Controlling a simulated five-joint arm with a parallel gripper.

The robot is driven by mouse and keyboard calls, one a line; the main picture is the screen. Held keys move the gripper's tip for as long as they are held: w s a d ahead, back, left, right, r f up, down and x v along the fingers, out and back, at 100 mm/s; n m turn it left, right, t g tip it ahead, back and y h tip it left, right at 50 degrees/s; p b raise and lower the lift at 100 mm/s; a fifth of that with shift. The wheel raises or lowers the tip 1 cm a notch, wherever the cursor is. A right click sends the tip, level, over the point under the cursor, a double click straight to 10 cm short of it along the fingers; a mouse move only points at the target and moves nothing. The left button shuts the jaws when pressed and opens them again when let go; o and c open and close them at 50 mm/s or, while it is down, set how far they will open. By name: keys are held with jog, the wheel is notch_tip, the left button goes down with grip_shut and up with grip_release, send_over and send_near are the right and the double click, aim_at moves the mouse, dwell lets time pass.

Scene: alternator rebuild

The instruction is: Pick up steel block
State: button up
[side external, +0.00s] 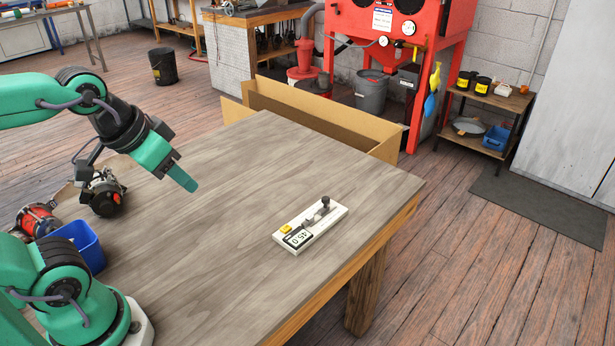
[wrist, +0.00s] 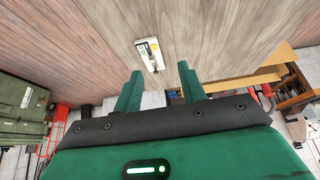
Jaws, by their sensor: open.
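A white device (side external: 310,227) with a digital display and a yellow patch lies on the table near its right front edge. A small grey metal piece (side external: 308,222) and a dark knob-like part (side external: 326,202) are on it. The grey piece may be the steel block, but it is too small to be sure. In the wrist view the device (wrist: 150,55) shows small, beyond and between the fingertips. My gripper (side external: 184,180) is open and empty, above the table and left of the device. Both green fingers (wrist: 157,76) show apart in the wrist view.
The wooden table (side external: 210,260) is mostly clear between gripper and device. A blue bin (side external: 82,244), a dark metal machine part (side external: 103,192) and a red cylindrical part (side external: 37,220) are at the left. An open cardboard box (side external: 320,115) stands by the far edge.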

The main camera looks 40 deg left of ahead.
jog(key=w, duration=0.1)
jog(key=n+g, duration=0.5)
jog(key=g, duration=0.1)
send_over(311, 216)
jog(key=f, duration=1.5)
jog(key=shift+a+f, duration=0.1)
jog(key=shift+a, duration=0.2)
jog(key=shift+f, duration=1.3)
jog(key=shift+d+f, duration=0.15)
jog(key=shift+f, duration=1.15)
jog(key=shift+d+f, duration=0.1)
jog(key=shift+f, duration=1.2)
